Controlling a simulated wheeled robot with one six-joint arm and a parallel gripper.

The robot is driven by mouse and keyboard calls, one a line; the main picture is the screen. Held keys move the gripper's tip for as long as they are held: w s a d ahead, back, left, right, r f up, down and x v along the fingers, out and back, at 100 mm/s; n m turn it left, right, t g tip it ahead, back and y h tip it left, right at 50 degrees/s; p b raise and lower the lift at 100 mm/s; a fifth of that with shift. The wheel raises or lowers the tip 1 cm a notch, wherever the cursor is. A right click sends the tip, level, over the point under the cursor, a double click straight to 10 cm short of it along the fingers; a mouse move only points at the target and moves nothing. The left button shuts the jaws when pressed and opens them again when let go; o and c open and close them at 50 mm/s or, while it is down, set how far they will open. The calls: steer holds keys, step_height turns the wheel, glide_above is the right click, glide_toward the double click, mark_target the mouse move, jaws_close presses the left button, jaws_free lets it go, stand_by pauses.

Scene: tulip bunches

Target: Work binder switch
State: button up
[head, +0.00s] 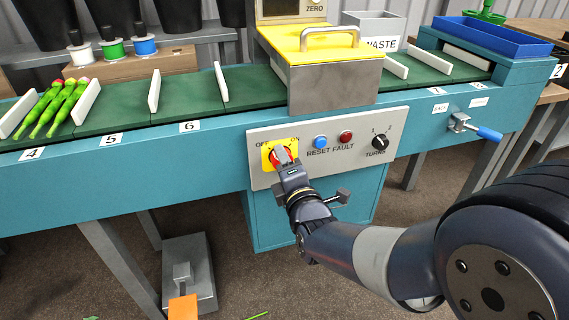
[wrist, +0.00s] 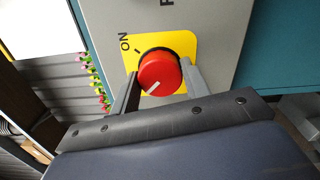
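The binder switch is a red round knob (wrist: 158,72) on a yellow plate (wrist: 186,42) marked ON in the wrist view. The knob's white pointer line slants to the lower left, away from the ON mark. In the head view the red knob (head: 281,154) sits on the grey control panel (head: 330,160) between OFF and ON, partly hidden by my gripper (head: 284,160). In the wrist view my gripper (wrist: 160,84) has one finger on each side of the knob, both appearing to touch it. The OFF label is hidden in the wrist view.
A blue RESET button (head: 320,142), a red FAULT lamp (head: 346,136) and a black TURNS knob (head: 380,142) are to the right of the switch. The yellow-topped binder (head: 325,85) stands above. Green tulips (head: 55,108) lie on the belt at left. A crank with a blue handle (head: 488,134) juts out at right.

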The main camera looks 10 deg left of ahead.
steer(key=o, duration=0.4)
steer(key=p+v, duration=0.2)
steer(key=v, duration=0.8)
steer(key=shift+s+d, duration=0.2)
steer(key=shift+s, duration=0.15)
steer(key=b+x, duration=0.2)
steer(key=x, duration=0.8)
steer(key=shift+w+a, duration=0.15)
steer(key=shift+w, duration=0.2)
